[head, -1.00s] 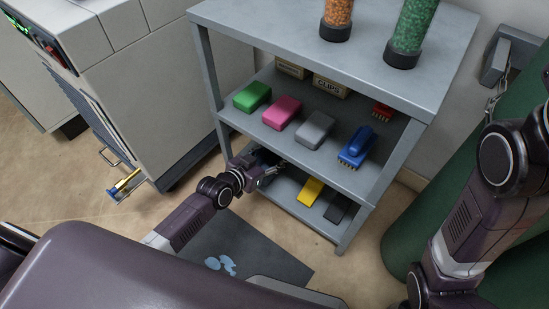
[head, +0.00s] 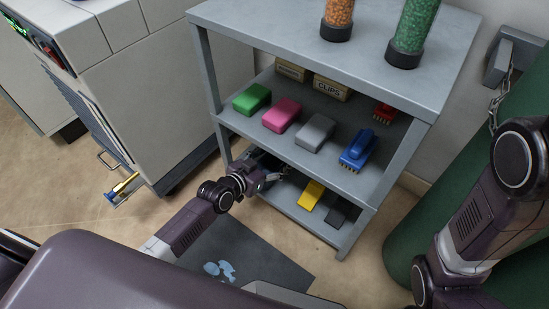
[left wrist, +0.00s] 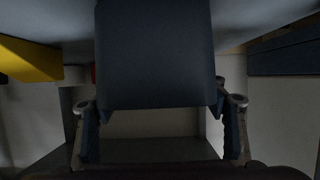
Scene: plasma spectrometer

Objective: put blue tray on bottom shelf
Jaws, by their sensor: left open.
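The grey shelf unit's bottom shelf (head: 322,226) holds a yellow block (head: 311,194) and a dark block (head: 337,212). My left gripper (head: 277,178) reaches into the left part of the bottom level, under the middle shelf. In the left wrist view its fingers (left wrist: 158,104) are open, one on each side of a dark blue, flat-faced thing (left wrist: 155,50), which looks like the blue tray. I cannot tell whether it rests on the shelf or whether the fingers touch it. In the head view the arm and middle shelf mostly hide it. My right gripper is out of frame.
The middle shelf (head: 247,117) holds green, pink and grey blocks and a blue brush (head: 358,147). Its posts and edge are close to my left arm. A white cabinet (head: 150,80) stands left, a green cylinder (head: 425,235) right. A dark mat (head: 245,255) lies on the floor.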

